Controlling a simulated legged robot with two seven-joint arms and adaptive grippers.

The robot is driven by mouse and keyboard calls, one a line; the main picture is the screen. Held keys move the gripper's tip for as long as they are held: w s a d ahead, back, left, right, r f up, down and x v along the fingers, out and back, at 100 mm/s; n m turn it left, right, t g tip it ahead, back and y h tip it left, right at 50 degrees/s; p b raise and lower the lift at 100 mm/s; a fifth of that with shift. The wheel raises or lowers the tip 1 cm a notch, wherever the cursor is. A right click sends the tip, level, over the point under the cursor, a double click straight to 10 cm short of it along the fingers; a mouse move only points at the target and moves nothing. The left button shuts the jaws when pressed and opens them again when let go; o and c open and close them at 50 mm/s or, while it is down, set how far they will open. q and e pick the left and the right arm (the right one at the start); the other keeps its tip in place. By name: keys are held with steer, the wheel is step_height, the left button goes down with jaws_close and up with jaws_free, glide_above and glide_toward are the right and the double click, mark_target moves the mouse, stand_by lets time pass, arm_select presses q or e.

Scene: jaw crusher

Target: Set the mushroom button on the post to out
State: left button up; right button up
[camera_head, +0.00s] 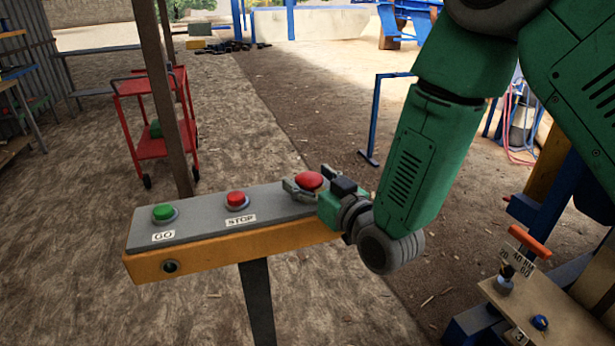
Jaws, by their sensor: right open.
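The red mushroom button (309,180) sits at the right end of the grey-topped control panel (200,229) on a dark post (258,300). My right gripper (300,188) is at the button, its open fingers on either side of the red cap. I cannot tell whether the fingers touch it or whether the button is in or out. A green GO button (163,212) and a smaller red STOP button (236,199) stand to the left on the same panel. My left gripper is not in view.
A brown upright post (165,100) and a red cart (150,140) stand behind the panel. A blue post (375,120) stands behind my right arm. At the lower right are an orange handle (530,241) and a wooden board (560,318). Ground left of the panel is clear.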

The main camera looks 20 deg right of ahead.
steer(key=shift+w, duration=0.15)
steer(key=shift+c, duration=0.5)
steer(key=shift+a, duration=0.1)
jaws_close()
steer(key=shift+w+r+p, duration=0.1)
steer(key=shift+r+p, duration=0.25)
steer(key=shift+r, duration=0.4)
steer(key=shift+o, duration=0.5)
jaws_free()
steer(key=shift+r, duration=0.1)
